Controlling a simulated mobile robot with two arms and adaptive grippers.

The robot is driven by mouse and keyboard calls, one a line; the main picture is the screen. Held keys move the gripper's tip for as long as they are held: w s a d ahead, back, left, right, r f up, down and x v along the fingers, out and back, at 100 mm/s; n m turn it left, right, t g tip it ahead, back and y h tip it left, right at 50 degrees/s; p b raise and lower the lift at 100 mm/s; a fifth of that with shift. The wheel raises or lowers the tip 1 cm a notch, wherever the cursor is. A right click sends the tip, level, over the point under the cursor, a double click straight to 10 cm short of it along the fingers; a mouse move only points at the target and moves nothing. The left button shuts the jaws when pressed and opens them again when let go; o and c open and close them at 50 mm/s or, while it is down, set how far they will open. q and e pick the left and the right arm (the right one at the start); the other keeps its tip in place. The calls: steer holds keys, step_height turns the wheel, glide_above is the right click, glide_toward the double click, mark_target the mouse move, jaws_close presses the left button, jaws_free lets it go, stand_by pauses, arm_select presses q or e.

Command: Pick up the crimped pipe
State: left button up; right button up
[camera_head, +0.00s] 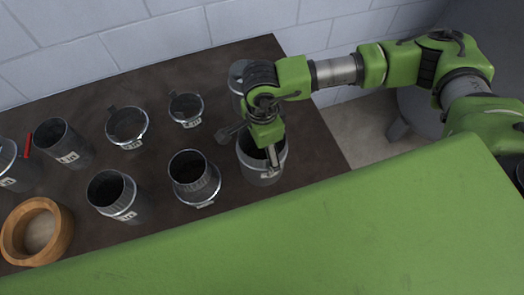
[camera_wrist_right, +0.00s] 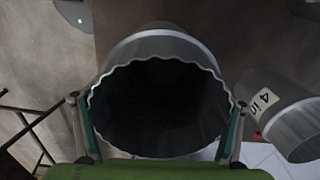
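The crimped pipe (camera_wrist_right: 160,95) is a grey metal duct with a wavy rim and a dark open mouth. It fills the middle of the right wrist view. In the head view it (camera_head: 262,172) stands upright at the right end of the front row on the table. My right gripper (camera_head: 270,160) reaches down over its mouth. In the wrist view the gripper's two fingers (camera_wrist_right: 160,132) are spread wide, one at each side of the rim. Whether the pads touch the metal is not clear. My left gripper is not in view.
The dark table (camera_head: 325,150) holds several other upright ducts, including a neighbouring one (camera_head: 193,180) and one labelled duct (camera_wrist_right: 285,112) in the wrist view. A wooden ring (camera_head: 37,230) lies at the left. A white block wall (camera_head: 180,35) stands behind.

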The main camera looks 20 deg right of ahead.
steer(key=c, duration=0.6)
steer(key=shift+c, duration=0.2)
steer(key=shift+r, duration=0.1)
